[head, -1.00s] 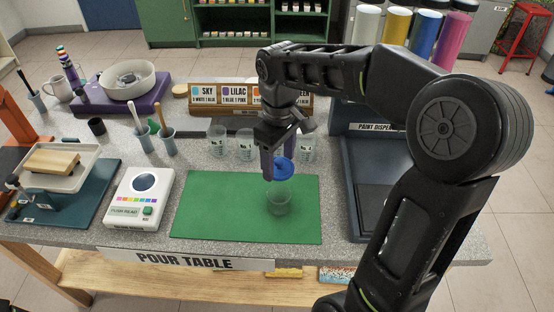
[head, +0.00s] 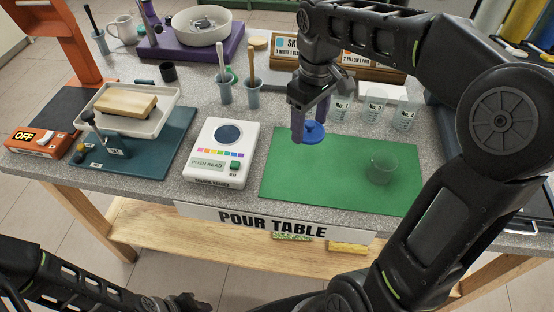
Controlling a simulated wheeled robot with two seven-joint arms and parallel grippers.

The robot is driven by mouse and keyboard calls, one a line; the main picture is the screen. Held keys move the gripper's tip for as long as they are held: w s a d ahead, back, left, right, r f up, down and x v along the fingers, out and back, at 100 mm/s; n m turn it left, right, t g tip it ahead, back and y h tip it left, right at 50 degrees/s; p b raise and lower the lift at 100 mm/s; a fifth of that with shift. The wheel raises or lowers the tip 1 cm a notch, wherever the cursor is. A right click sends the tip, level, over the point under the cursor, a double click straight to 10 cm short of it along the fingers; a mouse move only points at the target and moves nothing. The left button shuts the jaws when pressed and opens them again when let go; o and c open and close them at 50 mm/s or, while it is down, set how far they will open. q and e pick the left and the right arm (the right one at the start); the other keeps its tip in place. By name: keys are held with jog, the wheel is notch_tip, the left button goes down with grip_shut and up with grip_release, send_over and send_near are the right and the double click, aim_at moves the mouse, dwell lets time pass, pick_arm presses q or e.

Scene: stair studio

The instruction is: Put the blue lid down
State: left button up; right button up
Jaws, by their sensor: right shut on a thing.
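The blue lid (head: 313,134) is round with a small raised knob. My right gripper (head: 310,126) is shut on it by the knob. It hangs over the back left part of the green mat (head: 330,178); I cannot tell how far above the mat it is. A clear cup (head: 381,169) stands uncovered on the right part of the mat, apart from the lid. My left arm shows at the bottom left, low in front of the table; its dark end (head: 185,302) is at the picture's lower edge, and its fingers cannot be made out.
A white color reader (head: 221,152) stands just left of the mat. Several clear cups (head: 373,106) stand behind the mat. Two cups with sticks (head: 225,90) stand behind the reader. A tray with a wooden block (head: 127,104) is further left. The mat's front left is bare.

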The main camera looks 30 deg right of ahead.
jog(key=shift+s+r, duration=0.1)
jog(key=shift+d, duration=0.1)
jog(key=shift+s, duration=0.1)
send_over(306, 161)
notch_tip(306, 161, down, 6)
jog(key=shift+f, duration=0.15)
dwell(0.4)
jog(key=shift+f, duration=1.9)
